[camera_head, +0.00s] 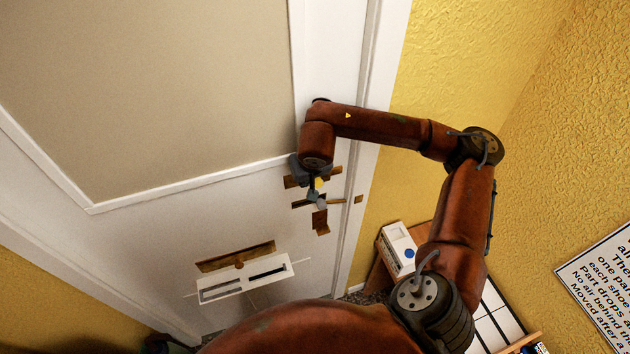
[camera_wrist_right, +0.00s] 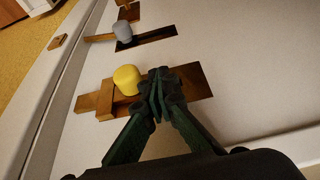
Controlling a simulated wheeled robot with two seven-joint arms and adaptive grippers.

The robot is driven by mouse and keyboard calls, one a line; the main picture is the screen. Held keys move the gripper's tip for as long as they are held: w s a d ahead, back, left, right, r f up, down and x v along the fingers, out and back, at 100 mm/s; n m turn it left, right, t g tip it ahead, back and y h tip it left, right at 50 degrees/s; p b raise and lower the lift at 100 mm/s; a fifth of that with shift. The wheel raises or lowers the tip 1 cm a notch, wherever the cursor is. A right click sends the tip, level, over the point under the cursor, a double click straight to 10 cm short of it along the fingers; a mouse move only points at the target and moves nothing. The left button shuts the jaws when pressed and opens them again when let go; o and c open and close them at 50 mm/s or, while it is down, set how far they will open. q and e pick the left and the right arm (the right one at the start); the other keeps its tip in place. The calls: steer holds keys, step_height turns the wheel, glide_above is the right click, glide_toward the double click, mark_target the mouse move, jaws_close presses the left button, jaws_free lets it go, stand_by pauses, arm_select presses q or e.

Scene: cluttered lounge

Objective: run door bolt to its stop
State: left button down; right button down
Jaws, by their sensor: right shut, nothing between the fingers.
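The white door (camera_head: 180,225) carries two small bolts near its right edge. The upper one has a yellow knob (camera_wrist_right: 126,79) on a brass plate (camera_wrist_right: 196,82). The lower one has a grey knob (camera_wrist_right: 122,32) beside a dark slot, with a brass bar (camera_wrist_right: 100,37) pointing toward the frame. A brass keeper (camera_head: 359,199) sits on the frame in line with this bar. My right gripper (camera_wrist_right: 158,84) is shut and empty, fingertips right beside the yellow knob; I cannot tell whether they touch. In the head view it is mostly hidden by my wrist. My left gripper is not in view.
A white slotted box (camera_head: 246,279) sits low on the door, below a brass plate (camera_head: 235,257). A white device with a blue button (camera_head: 399,248) stands right of the frame. A yellow wall (camera_head: 470,70) and a sign (camera_head: 605,285) lie to the right.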

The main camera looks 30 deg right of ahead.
steer(key=shift+d, duration=0.3)
steer(key=shift+a, duration=0.15)
step_height(320, 180, up, 7)
steer(key=a+p, duration=0.1)
steer(key=p, duration=0.1)
steer(key=shift+w, duration=0.15)
stand_by(0.8)
stand_by(0.5)
